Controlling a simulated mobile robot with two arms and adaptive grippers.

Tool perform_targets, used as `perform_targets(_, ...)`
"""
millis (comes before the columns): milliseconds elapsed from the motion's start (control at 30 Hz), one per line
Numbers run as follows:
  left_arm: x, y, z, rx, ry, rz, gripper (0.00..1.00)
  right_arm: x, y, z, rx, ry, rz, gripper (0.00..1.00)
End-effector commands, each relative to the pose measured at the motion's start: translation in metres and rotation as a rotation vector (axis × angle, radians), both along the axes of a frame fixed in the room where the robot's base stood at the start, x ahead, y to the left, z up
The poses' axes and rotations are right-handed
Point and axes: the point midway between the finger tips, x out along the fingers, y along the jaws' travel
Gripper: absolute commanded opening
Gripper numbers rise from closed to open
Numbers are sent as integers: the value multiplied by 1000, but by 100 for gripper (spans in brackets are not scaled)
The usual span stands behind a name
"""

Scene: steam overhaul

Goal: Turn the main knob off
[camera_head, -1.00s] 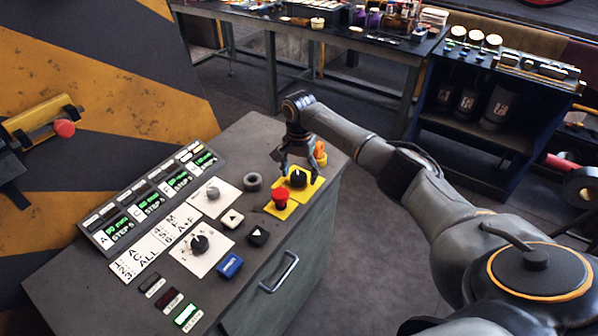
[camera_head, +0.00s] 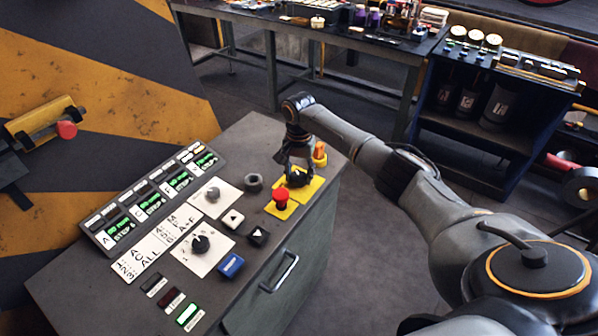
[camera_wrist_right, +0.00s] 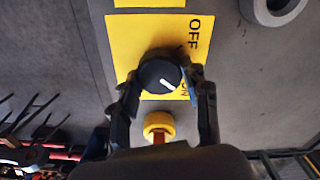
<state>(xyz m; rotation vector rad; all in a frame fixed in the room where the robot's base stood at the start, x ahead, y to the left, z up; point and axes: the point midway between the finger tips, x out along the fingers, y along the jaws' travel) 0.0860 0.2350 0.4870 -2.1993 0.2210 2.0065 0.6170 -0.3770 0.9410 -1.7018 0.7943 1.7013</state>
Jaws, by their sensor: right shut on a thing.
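The main knob (camera_head: 297,181) is a round black knob on a yellow plate (camera_head: 313,187) near the console's far right corner. My right gripper (camera_head: 296,174) comes down over it and is shut on it. In the right wrist view the knob (camera_wrist_right: 158,76) sits between my two fingertips (camera_wrist_right: 161,82), one on each side. Its white pointer line slants to the lower right, towards small lettering partly hidden by the right finger that seems to read ON. The word OFF (camera_wrist_right: 194,34) is printed higher on the plate (camera_wrist_right: 143,40). My left gripper is not in view.
A red mushroom button (camera_head: 281,197) stands close in front of the knob, and an orange-topped part (camera_head: 319,151) close behind it. A dark ring (camera_head: 254,182), other knobs and push buttons cover the console (camera_head: 250,137). A workbench (camera_head: 330,34) stands behind.

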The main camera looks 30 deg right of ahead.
Motion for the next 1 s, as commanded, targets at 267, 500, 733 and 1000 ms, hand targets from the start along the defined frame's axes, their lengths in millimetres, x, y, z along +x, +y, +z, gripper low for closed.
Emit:
perform_targets(267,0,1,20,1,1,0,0,0,1,2,2,3,227,14)
perform_targets(500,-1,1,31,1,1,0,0,0,2,1,2,3,455,14)
perform_targets(733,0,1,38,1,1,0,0,0,2,1,1,2,672,14)
perform_targets(1000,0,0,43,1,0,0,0,0,2,0,1,1,930,14)
